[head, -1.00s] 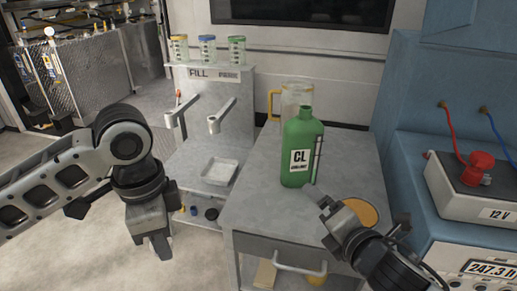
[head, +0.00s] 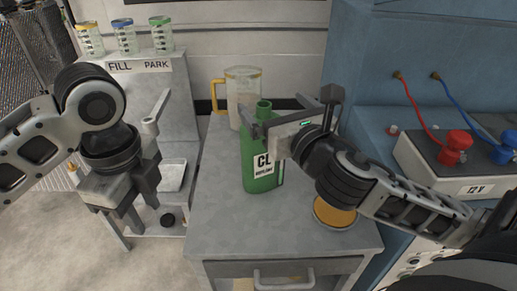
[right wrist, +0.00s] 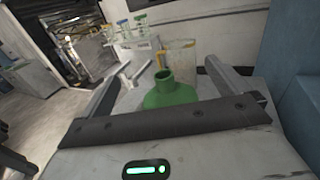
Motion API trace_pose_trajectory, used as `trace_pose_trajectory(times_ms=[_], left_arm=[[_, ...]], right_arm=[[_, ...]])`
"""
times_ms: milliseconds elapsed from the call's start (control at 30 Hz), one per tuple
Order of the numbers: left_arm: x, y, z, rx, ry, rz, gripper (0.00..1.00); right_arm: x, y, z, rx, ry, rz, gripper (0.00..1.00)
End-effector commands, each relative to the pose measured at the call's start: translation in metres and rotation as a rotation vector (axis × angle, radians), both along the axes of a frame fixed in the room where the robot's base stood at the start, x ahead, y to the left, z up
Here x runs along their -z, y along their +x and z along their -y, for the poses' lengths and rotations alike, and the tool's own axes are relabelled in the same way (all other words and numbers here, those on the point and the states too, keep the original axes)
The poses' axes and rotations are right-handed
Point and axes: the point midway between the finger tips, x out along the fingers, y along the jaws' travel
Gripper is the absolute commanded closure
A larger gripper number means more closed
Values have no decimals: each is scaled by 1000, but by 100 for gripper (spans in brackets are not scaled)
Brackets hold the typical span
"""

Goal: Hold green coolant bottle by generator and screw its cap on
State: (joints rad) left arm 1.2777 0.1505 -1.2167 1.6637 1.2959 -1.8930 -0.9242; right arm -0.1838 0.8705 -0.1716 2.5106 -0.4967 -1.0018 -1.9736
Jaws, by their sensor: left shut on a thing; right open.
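The green coolant bottle (head: 258,165), labelled CL, stands upright on the grey table with its neck open and uncapped. In the right wrist view the bottle (right wrist: 172,94) lies between the two spread fingers, apart from both. My right gripper (head: 276,116) is open at the bottle's upper right side and covers part of it. My left gripper (head: 134,208) hangs at the left, away from the bottle, with its fingers pointing down. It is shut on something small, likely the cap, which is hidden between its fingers.
A clear jug (head: 240,90) with a yellow handle stands behind the bottle. An orange disc (head: 335,212) lies at the table's right. The grey table (head: 225,225) is bare in front. A fill stand (head: 150,80) with jars is at left, a 12 V battery (head: 440,160) at right.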

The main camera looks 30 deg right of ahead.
Motion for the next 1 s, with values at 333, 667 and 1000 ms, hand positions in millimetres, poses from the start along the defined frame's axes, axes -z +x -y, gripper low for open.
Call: trace_pose_trajectory(times_ms=[333, 667, 1000], left_arm=[[32, 0, 0, -2, 0, 0, 87], [39, 0, 0, -2, -1, 1, 87], [39, 0, 0, -2, 0, 0, 87]], right_arm=[[41, 0, 0, 1, 4, -5, 0], [80, 10, 2, 1, 1, 2, 0], [81, 17, 3, 0, 1, -1, 0]])
